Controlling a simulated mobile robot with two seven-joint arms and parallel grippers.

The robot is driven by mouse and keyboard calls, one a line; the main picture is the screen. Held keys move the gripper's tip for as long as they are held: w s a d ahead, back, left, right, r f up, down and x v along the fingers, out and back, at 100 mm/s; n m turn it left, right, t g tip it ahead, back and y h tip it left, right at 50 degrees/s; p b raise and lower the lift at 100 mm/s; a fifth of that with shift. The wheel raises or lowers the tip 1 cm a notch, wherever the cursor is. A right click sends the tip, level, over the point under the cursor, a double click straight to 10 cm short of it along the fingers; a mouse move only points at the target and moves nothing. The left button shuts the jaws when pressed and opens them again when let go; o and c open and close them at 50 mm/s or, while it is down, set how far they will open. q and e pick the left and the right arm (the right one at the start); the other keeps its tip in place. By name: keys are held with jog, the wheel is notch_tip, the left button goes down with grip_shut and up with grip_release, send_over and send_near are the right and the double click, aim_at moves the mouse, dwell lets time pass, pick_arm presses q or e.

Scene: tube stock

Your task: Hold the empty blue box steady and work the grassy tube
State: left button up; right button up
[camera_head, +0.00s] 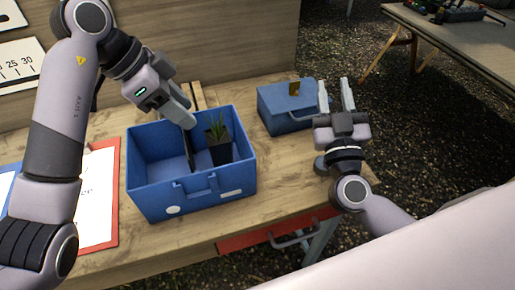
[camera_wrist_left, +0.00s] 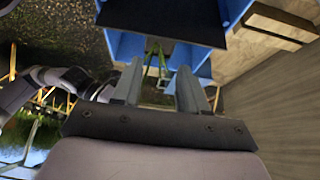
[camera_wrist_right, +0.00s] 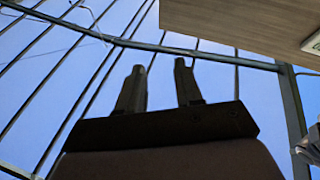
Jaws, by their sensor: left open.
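An open blue box (camera_head: 212,201) stands on the wooden bench, with a dark divider (camera_head: 189,150) inside. It is not empty: a black pot (camera_head: 220,151) with grassy green leaves (camera_head: 217,127) stands upright in its right compartment. No other grassy tube is clear. My left gripper (camera_head: 188,119) is above the box, near its back rim and left of the leaves. In the left wrist view its fingers (camera_wrist_left: 159,82) are apart, with green stems (camera_wrist_left: 157,63) visible beyond them. My right gripper (camera_head: 334,84) points up, open and empty, right of the box; nothing is between its fingers (camera_wrist_right: 161,75).
A closed blue box (camera_head: 281,122) with a handle stands behind, close to my right gripper. A red-edged sheet (camera_head: 103,205) lies left of the open box. A wooden wall (camera_head: 200,45) rises behind the bench. Bare bench top lies in front of the box.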

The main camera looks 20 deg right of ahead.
jog(key=a+f+m+g+y, duration=0.1)
jog(key=a+m+g, duration=0.25)
jog(key=a, duration=0.35)
jog(key=n+g+y, duration=0.4)
jog(key=g+y, duration=0.1)
send_near(247, 137)
jog(key=x, duration=0.3)
jog(key=shift+x, duration=3.55)
jog(key=shift+c, duration=0.3)
grip_shut()
